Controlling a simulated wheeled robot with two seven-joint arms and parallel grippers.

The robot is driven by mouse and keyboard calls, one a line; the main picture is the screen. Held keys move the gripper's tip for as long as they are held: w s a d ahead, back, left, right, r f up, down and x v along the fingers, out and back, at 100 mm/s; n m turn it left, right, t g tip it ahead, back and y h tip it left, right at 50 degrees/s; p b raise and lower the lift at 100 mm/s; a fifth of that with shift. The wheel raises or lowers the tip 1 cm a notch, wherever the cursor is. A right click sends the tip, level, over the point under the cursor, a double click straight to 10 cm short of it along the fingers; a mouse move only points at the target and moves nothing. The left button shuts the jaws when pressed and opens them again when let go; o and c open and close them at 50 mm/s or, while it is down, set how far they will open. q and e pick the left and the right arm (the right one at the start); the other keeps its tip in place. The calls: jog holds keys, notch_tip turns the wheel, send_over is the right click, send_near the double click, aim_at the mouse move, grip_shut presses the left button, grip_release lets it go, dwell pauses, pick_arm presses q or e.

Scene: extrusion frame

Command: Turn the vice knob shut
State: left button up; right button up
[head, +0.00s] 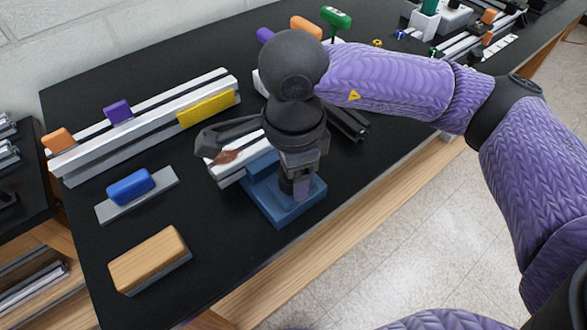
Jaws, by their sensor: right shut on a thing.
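The blue vice (278,207) stands near the front edge of the black bench, with a pale aluminium profile (228,173) at its left side. My right gripper (300,184) reaches down over the front right of the vice from above. Its fingers are shut at the vice knob, which they and the wrist mostly hide. The vice jaws are partly covered by my wrist, so I cannot tell how tightly they close on the profile. My left gripper is not in view.
Left of the vice lie a long profile assembly (150,125) with coloured blocks, a blue-handled block (130,186) and a wooden block (149,261). Dark bars (347,120) lie behind my wrist. A green-handled tool (336,18) stands at the back. The bench between the blocks and the vice is clear.

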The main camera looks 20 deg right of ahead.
jog(key=o, duration=0.9)
jog(key=shift+o, duration=0.5)
notch_tip(320, 180, up, 9)
jog(key=shift+r+p, duration=0.2)
jog(key=shift+p, duration=1)
jog(key=shift+r, duration=0.25)
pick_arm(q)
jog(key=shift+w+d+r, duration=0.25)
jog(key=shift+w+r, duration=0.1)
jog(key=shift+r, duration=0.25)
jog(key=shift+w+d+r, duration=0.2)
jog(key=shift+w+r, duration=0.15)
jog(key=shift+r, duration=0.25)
